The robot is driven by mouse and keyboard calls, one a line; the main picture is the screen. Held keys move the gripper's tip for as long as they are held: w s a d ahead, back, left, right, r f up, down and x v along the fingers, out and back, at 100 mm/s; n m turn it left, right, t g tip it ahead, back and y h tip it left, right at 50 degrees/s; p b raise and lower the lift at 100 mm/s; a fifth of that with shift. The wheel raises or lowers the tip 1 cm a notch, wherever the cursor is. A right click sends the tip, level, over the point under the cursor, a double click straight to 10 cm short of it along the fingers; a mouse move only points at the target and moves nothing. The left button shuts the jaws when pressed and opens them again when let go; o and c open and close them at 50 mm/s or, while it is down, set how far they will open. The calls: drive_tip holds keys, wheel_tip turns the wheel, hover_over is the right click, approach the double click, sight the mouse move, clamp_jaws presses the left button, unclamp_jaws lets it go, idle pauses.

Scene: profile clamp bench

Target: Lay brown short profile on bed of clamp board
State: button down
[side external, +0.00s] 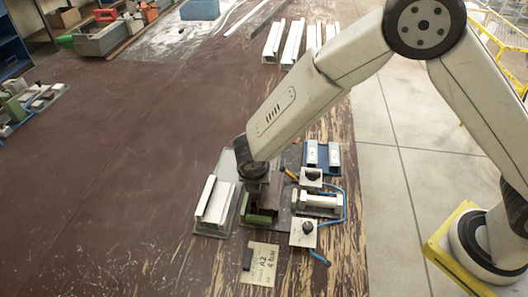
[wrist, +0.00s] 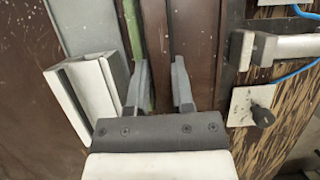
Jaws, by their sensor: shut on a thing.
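My gripper (side external: 262,186) points down over the clamp board (side external: 284,222). In the wrist view my gripper (wrist: 161,72) has its two grey fingers on either side of the brown short profile (wrist: 160,40), shut on it. The profile (side external: 275,192) is partly hidden by my wrist in the side view. A green strip (side external: 258,217) lies along its left side and also shows in the wrist view (wrist: 138,40). The clamp (side external: 318,201), with its pale cylinder, stands to the right of the profile, apart from it. I cannot tell whether the profile touches the bed.
A white profile (side external: 213,203) stands on a grey plate just left. Two pale plates with black knobs (side external: 311,176) (side external: 303,233) and a blue hose (side external: 344,205) are at right. A blue tray (side external: 333,158) stands behind; a marked card (side external: 262,264) lies in front.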

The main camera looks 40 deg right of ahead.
drive_tip(key=shift+f, duration=0.2)
drive_tip(key=shift+c, duration=2)
unclamp_jaws()
drive_tip(key=shift+v, duration=3.9)
drive_tip(key=s+d+r+m+y, duration=0.1)
drive_tip(key=s+d+r+m, duration=0.1)
drive_tip(key=s+d+m, duration=0.4)
drive_tip(key=s+d+r+m+y, duration=0.2)
drive_tip(key=s+d+m, duration=0.4)
drive_tip(key=d+m, duration=0.9)
drive_tip(key=m, duration=0.6)
drive_tip(key=shift+s+g, duration=0.3)
